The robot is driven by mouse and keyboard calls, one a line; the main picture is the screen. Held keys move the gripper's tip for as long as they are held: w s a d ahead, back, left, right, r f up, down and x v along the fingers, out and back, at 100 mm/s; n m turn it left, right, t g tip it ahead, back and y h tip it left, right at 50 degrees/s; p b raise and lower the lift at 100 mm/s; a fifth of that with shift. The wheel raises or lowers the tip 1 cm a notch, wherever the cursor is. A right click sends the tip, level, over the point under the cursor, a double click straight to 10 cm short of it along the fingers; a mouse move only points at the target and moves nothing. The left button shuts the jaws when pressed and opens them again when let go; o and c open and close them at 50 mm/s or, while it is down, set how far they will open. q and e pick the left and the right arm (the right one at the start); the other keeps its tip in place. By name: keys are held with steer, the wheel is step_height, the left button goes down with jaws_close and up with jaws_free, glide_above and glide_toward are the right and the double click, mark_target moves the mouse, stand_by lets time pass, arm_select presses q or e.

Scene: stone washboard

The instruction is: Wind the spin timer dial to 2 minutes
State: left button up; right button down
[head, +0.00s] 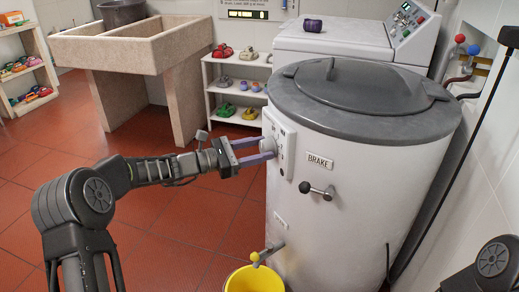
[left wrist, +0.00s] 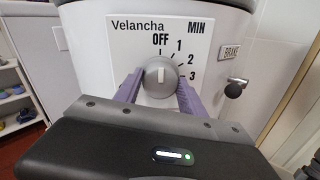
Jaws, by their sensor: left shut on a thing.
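The spin timer dial (left wrist: 161,82) is a round grey knob on a white panel (left wrist: 125,50) marked Velancha, OFF, 1, 2, 3 and MIN. Its pale pointer mark points up, close to the OFF label. In the head view the panel (head: 287,148) is on the side of a white spin tub (head: 345,220) with a dark lid. My left gripper (head: 254,152) reaches in from the left. Its purple fingers, also in the left wrist view (left wrist: 160,95), are shut on the dial, one on each side. My right gripper is out of view.
A black-knobbed brake lever (head: 318,190) sticks out right of the panel. A yellow bucket (head: 254,281) stands below a yellow-tipped tap (head: 266,254). A stone sink (head: 115,50) and a white shelf (head: 207,92) stand behind. Red floor left of the tub is clear.

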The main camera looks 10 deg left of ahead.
arm_select(q)
steer(key=shift+c, duration=0.5)
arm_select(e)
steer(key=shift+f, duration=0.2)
arm_select(q)
steer(key=m+b, duration=0.3)
steer(key=shift+f, duration=0.15)
steer(key=m+b, duration=0.6)
steer(key=b, duration=0.1)
steer(key=shift+s+f+m+y, duration=0.1)
steer(key=shift+m+y, duration=0.2)
steer(key=shift+m, duration=0.1)
steer(key=shift+r+m+b, duration=0.2)
steer(key=shift+m+b, duration=0.7)
steer(key=shift+b, duration=0.2)
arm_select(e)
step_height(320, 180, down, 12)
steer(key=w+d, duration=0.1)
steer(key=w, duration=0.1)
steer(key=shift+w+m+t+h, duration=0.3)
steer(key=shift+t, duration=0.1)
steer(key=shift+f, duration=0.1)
